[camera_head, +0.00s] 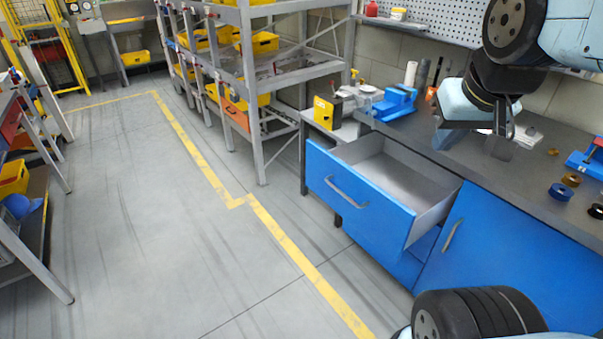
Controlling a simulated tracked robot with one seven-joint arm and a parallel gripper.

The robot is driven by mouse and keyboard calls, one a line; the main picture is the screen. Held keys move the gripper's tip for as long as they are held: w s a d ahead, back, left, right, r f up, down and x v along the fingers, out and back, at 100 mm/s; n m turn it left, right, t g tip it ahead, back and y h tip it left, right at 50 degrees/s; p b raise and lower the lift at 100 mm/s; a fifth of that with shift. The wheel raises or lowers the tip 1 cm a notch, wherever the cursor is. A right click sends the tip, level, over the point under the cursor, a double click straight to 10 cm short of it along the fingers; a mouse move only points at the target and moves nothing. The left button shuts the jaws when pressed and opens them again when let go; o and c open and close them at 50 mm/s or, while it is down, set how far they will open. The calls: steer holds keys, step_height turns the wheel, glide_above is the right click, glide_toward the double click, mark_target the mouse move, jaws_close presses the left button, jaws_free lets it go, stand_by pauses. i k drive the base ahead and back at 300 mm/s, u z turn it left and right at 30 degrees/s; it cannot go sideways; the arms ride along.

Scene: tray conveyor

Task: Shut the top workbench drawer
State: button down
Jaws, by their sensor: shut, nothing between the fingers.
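The top workbench drawer (360,204) is pulled well out of the workbench (478,180). It has a blue front with a grey bar handle (346,191), and its grey inside looks empty. My gripper (500,148) is at the right, over the dark bench top and to the right of the drawer. It appears apart from the drawer front and handle. Its fingers are small and dark in this view, pointing down, and are shut with nothing between them. Part of the gripper is hidden by my arm.
Small rings (560,192) lie on the bench top at the right. A closed blue cabinet door (470,245) is right of the drawer. The floor before the drawer is clear.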

mark_target(393, 195)
steer(key=u, duration=0.05)
steer(key=i, duration=1)
